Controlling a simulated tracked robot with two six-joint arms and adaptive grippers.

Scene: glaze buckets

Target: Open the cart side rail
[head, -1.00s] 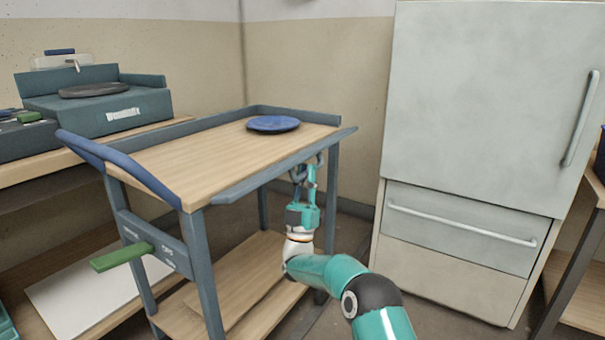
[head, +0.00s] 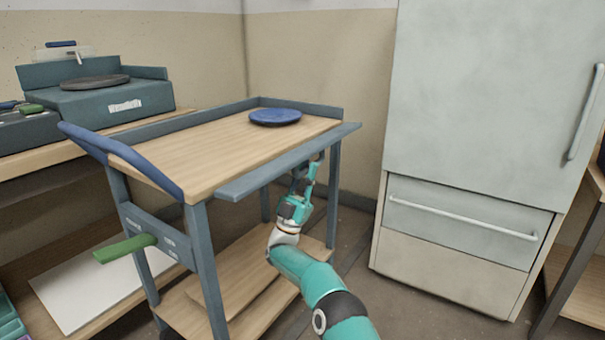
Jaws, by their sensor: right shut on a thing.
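The cart (head: 205,157) has a wooden top with raised blue-grey borders at the back and a blue handle (head: 150,172) at its left end. The side rail (head: 270,168) is a long blue-grey strip along the near side, sticking out from the top at about its level. My right gripper (head: 310,165) comes up from below and is shut on the rail near its right part. The rail partly hides the fingertips. My left gripper is not in view.
A blue disc (head: 275,117) lies on the cart top. A fridge (head: 480,90) stands to the right, with floor between. A bench with a wheel machine (head: 100,100) is at left.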

